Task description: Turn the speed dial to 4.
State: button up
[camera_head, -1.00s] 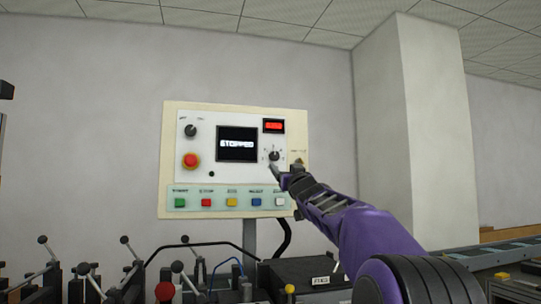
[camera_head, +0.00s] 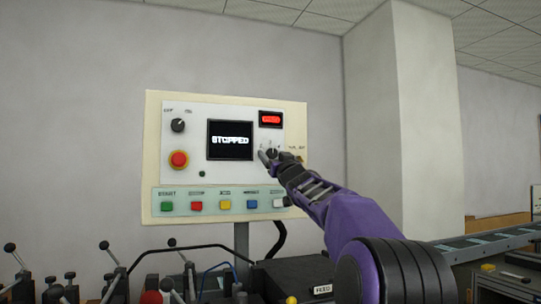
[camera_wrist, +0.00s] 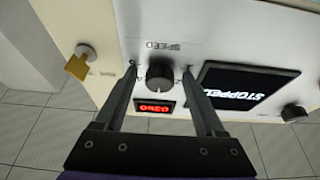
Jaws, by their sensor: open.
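The speed dial (camera_head: 272,153) is a black round knob on the white control panel, below the small red display. In the wrist view the dial (camera_wrist: 160,76) stands under the printed word SPEED, which appears upside down. My gripper (camera_head: 279,160) is at the dial in the head view and partly covers the markings around it. In the wrist view my gripper (camera_wrist: 159,70) is open, with one finger on each side of the dial. Gaps show between the fingers and the knob.
The screen (camera_head: 230,140) reads STOPPED. The panel also carries a red stop button (camera_head: 179,159), another black knob (camera_head: 178,125), a red display (camera_head: 270,119) and a row of coloured buttons below. A key-like brass piece (camera_wrist: 79,66) sticks out beside the dial. Levers stand below.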

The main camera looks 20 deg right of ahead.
grip_shut()
dwell(0.4)
jog(key=shift+m, duration=0.4)
jog(key=m+h+b, duration=0.2)
jog(key=m, duration=0.1)
jog(key=shift+a+f+m+b, duration=0.1)
jog(key=shift+a+m+b, duration=0.1)
jog(key=shift+m+b, duration=0.1)
jog(key=shift+a+m+h+b, duration=0.1)
jog(key=shift+m+h+b, duration=0.3)
jog(key=shift+m+h, duration=0.55)
jog(key=m, duration=0.2)
jog(key=m+g+h+p, duration=0.1)
jog(key=shift+a+r+m, duration=0.1)
jog(key=shift+r+m, duration=0.25)
jog(key=shift+r, duration=0.05)
jog(key=shift+m+g+h+p, duration=0.7)
jog(key=shift+m+p, duration=0.45)
jog(key=shift+m, duration=0.65)
jog(key=shift+s, duration=0.1)
